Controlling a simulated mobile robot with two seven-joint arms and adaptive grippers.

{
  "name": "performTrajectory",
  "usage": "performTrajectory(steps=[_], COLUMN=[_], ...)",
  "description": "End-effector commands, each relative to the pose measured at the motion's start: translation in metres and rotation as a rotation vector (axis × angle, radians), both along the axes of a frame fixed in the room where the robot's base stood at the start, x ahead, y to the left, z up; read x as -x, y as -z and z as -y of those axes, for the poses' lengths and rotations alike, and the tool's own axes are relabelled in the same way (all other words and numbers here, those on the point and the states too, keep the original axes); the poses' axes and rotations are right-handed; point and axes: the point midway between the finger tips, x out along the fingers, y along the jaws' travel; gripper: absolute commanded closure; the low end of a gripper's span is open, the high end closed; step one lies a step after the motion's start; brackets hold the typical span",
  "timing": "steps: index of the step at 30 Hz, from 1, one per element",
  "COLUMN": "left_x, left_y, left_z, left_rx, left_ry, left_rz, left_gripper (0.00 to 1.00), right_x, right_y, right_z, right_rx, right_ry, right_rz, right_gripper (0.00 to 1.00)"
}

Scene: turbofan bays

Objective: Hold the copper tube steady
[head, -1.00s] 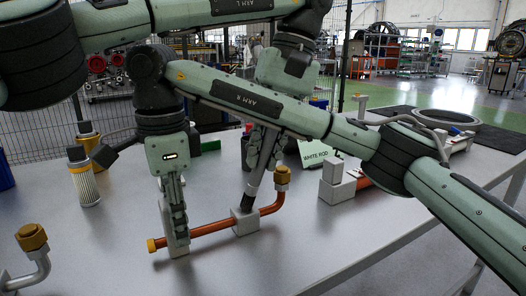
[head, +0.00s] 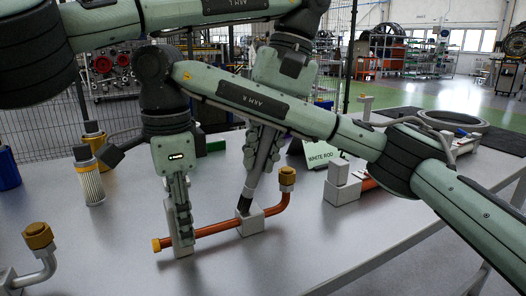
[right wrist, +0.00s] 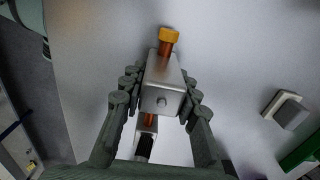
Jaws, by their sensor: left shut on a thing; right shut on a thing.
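The copper tube (head: 212,227) lies low over the table, with a brass fitting (head: 156,245) at its left end and an upward bend with a brass nut (head: 287,176) at its right. It passes through two grey blocks. My right gripper (head: 182,230) is shut on the left grey block (right wrist: 163,88) around the tube; in the right wrist view its fingers flank that block, and the brass end (right wrist: 169,34) sticks out beyond.
A filter cartridge (head: 87,175) and a bent pipe with a brass nut (head: 39,237) stand to the left. A "WHITE ROD" card (head: 321,156) and pale blocks (head: 342,184) lie to the right. The front of the table (head: 300,250) is clear.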

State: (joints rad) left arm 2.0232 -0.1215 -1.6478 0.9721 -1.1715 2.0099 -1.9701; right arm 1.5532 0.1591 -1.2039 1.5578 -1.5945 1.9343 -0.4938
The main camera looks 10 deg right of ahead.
Motion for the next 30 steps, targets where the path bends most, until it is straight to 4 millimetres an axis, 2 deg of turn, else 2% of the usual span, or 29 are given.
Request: performTrajectory(steps=[21, 30], left_x=[0.000, 0.000], left_y=[-0.069, -0.090], left_z=[0.000, 0.000], left_rx=[-0.002, 0.000], left_ry=[-0.002, -0.001], left_rz=[0.007, 0.003], left_gripper=[1.00, 1.00], right_x=[0.000, 0.000], right_y=[0.000, 0.000], right_z=[0.000, 0.000], right_rx=[0.000, 0.000], right_ry=[0.000, 0.000], right_rz=[0.000, 0.000], right_gripper=[1.00, 1.00])
